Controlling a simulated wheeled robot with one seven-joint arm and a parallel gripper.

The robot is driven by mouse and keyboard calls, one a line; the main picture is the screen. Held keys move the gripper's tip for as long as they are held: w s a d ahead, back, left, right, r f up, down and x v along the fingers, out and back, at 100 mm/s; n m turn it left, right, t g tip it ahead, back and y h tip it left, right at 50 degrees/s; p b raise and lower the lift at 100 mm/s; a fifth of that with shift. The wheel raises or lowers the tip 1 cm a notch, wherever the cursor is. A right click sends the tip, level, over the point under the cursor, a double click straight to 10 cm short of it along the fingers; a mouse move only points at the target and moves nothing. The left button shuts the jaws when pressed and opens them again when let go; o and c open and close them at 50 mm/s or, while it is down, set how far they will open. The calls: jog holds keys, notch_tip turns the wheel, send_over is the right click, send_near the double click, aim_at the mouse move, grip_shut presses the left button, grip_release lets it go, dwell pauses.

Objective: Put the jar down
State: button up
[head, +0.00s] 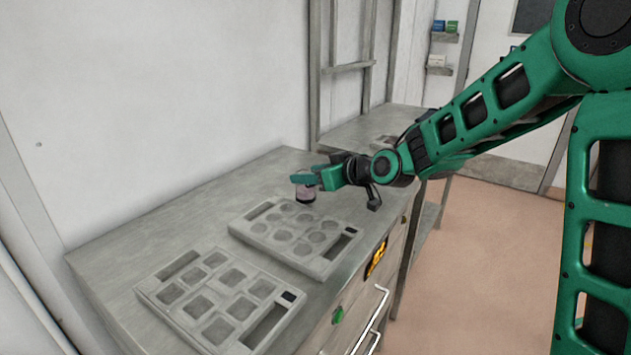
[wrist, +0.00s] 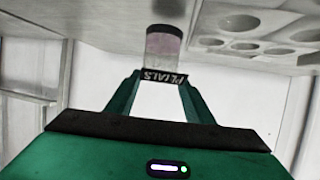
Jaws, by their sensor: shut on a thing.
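The jar (head: 306,192) is small and clear with pinkish contents. In the wrist view the jar (wrist: 164,45) has a dark label reading PETALS, upside down in that picture. My gripper (head: 308,180) is shut on it; the green fingers (wrist: 160,82) close on the label end in the wrist view. The jar is over the grey counter (head: 190,215), just behind the tray with round wells (head: 240,232). A dark shadow lies beyond its far end in the wrist view. I cannot tell whether it touches the counter.
A second tray with square wells (head: 150,292) lies nearer on the counter. The counter's back left is bare. A grey upright frame (head: 318,90) stands behind, and another grey worktop (head: 370,128) lies beyond. A drawer handle (head: 372,320) sticks out in front.

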jog(key=shift+f, duration=0.75)
jog(key=o, duration=1.5)
jog(key=shift+f, duration=0.1)
jog(key=shift+c, duration=0.2)
